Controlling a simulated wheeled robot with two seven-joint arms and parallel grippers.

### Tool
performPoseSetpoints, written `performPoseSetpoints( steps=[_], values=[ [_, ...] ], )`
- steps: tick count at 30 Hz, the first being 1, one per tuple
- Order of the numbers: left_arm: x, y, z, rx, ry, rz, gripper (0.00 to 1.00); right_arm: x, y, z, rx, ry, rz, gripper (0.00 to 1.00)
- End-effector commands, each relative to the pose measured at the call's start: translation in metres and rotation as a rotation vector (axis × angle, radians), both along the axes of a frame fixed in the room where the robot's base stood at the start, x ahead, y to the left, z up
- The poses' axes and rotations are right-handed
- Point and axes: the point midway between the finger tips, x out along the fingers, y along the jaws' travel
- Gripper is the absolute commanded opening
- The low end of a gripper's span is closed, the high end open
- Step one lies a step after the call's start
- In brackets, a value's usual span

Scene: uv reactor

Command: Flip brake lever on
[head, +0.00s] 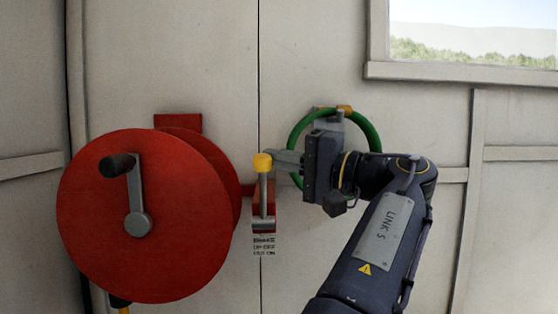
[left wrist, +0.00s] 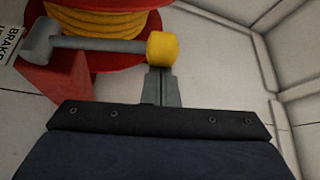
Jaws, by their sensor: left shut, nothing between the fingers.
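The brake lever (head: 263,195) has a grey rod with a yellow knob on top and stands upright on a red bracket beside the red reel. In the left wrist view the lever (left wrist: 100,46) lies across the upper left, its yellow knob (left wrist: 163,49) just beyond my fingertips. My left gripper (head: 280,158) is shut and empty, its tips pointing left at the right side of the knob. In the left wrist view the closed fingers (left wrist: 161,75) are very close to the knob; I cannot tell whether they touch. My right gripper is not in view.
The big red reel (head: 125,245) with a black-handled crank (head: 136,185) stands left of the lever. A green ring (head: 296,135) hangs on the wall behind my gripper. A label (head: 264,244) sits below the lever. A window (head: 480,40) is at upper right.

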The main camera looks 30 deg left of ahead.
Motion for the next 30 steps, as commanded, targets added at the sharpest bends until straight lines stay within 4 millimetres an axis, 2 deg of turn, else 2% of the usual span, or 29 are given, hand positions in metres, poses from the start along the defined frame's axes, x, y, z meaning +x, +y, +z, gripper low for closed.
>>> performPoseSetpoints(
  steps=[3, 8, 14, 20, 30],
  values=[
    [-0.003, -0.002, -0.004, 0.018, -0.027, 0.0, 0.0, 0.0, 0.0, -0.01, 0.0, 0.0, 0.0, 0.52],
    [-0.005, -0.004, -0.002, 0.03, -0.047, 0.0, 0.0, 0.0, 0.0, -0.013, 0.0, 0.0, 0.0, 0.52],
    [-0.011, -0.007, -0.006, 0.058, -0.095, -0.001, 0.0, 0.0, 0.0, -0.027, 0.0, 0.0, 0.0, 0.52],
    [-0.023, -0.014, -0.015, 0.122, -0.199, 0.001, 0.0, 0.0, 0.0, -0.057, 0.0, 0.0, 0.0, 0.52],
    [-0.051, -0.031, -0.033, 0.291, -0.472, 0.001, 0.0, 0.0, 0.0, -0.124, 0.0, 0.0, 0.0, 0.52]
  ],
)
